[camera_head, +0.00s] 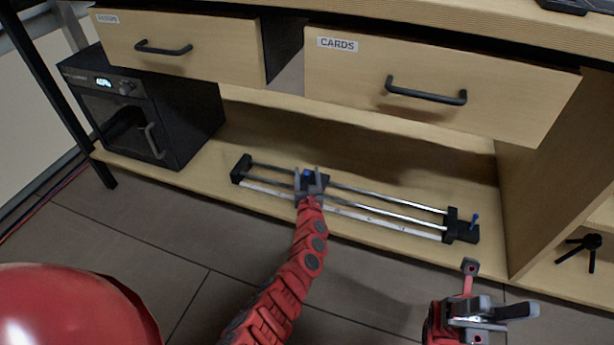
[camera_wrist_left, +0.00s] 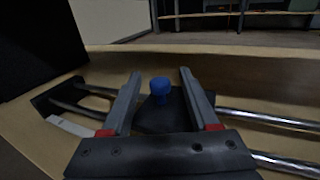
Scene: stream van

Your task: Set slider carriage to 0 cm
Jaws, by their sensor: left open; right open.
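The slider is a pair of metal rails (camera_head: 385,205) between black end blocks, lying on the low wooden shelf. A white scale strip (camera_head: 385,224) runs along its front. The black carriage (camera_wrist_left: 175,115) with a blue knob (camera_wrist_left: 160,87) sits on the rails, left of their middle; the blue knob also shows in the head view (camera_head: 307,173). My left gripper (camera_head: 310,175) is open over the carriage, one finger on each side of the knob, apart from it in the left wrist view. My right gripper (camera_head: 490,308) is open and empty, in front of the shelf. The scale marks are too small to read.
Two drawers (camera_head: 180,48) (camera_head: 440,85) hang above the shelf, the right one labelled CARDS. A black appliance (camera_head: 145,105) stands at the left. A blue-topped knob (camera_head: 476,219) is at the right end block. A small black tripod (camera_head: 580,247) stands at far right.

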